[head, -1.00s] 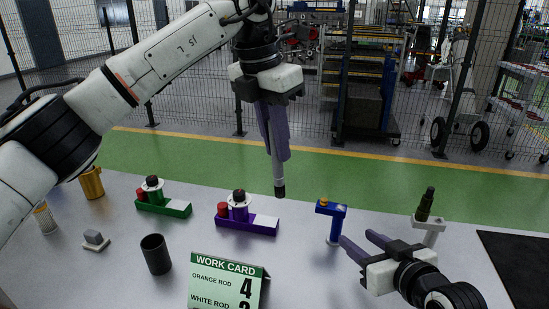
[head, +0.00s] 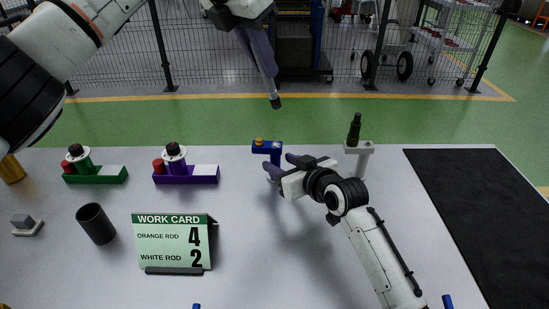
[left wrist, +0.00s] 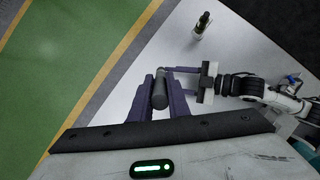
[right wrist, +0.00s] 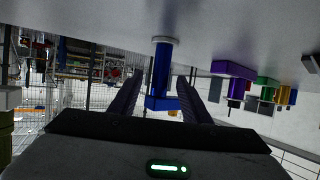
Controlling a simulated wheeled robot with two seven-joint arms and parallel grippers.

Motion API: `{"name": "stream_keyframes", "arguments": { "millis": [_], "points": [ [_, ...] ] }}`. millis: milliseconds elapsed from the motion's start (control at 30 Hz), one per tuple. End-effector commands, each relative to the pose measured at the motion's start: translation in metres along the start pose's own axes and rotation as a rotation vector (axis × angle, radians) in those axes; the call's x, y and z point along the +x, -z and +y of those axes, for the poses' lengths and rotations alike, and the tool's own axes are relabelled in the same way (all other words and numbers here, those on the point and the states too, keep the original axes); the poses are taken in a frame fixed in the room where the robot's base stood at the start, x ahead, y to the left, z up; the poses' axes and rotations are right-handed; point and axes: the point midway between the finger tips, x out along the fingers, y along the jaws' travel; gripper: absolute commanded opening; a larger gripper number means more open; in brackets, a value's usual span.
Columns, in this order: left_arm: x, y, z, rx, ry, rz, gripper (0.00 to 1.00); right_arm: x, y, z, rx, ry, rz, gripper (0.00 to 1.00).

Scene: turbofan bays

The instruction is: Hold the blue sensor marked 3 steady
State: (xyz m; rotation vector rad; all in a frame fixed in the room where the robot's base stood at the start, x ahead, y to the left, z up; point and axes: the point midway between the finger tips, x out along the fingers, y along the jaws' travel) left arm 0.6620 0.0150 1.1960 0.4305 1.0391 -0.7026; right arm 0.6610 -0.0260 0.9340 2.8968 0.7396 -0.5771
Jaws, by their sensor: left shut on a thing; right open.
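The blue sensor (head: 267,148), with a yellow knob on top, stands upright at the table's far side. Its marking is too small to read. My right gripper (head: 279,165) is open with its fingers at the sensor. In the right wrist view, which shows the table at the top, the sensor (right wrist: 161,80) appears between the two spread fingers, with a gap on each side. My left gripper (head: 262,68) is above and beyond the far table edge, shut on a grey rod with a dark tip (head: 275,101). The rod (left wrist: 160,92) also shows between its fingers in the left wrist view.
A white stand with a dark bottle-shaped part (head: 355,132) is right of the sensor. Purple (head: 200,176) and green (head: 95,176) holders, a dark cup (head: 97,223) and a work card (head: 173,242) are left. A black mat (head: 480,210) lies right.

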Motion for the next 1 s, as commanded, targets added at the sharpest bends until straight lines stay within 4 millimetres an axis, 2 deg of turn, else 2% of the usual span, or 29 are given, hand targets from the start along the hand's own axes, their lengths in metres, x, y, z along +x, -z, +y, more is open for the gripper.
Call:
{"name": "stream_keyframes", "arguments": {
  "millis": [100, 300, 667, 933, 1000],
  "points": [
    [0.000, 0.000, 0.000, 0.000, 0.000, 0.000, 0.00, 0.017, 0.001, -0.001, 0.000, 0.001, 0.000, 0.43],
    [0.000, 0.000, 0.000, 0.000, 0.000, 0.000, 0.00, 0.031, 0.001, -0.001, -0.001, 0.001, 0.001, 0.43],
    [0.000, 0.000, 0.000, 0.000, 0.000, 0.000, 0.00, 0.035, 0.000, -0.001, -0.001, 0.001, 0.000, 0.43],
    [0.000, 0.000, 0.000, -0.001, 0.000, 0.000, 0.00, 0.035, 0.000, 0.000, -0.001, 0.000, 0.000, 0.00],
    [0.000, 0.000, 0.000, -0.001, 0.000, 0.000, 0.00, 0.034, 0.000, 0.000, -0.001, 0.000, 0.000, 0.00]
  ]
}}
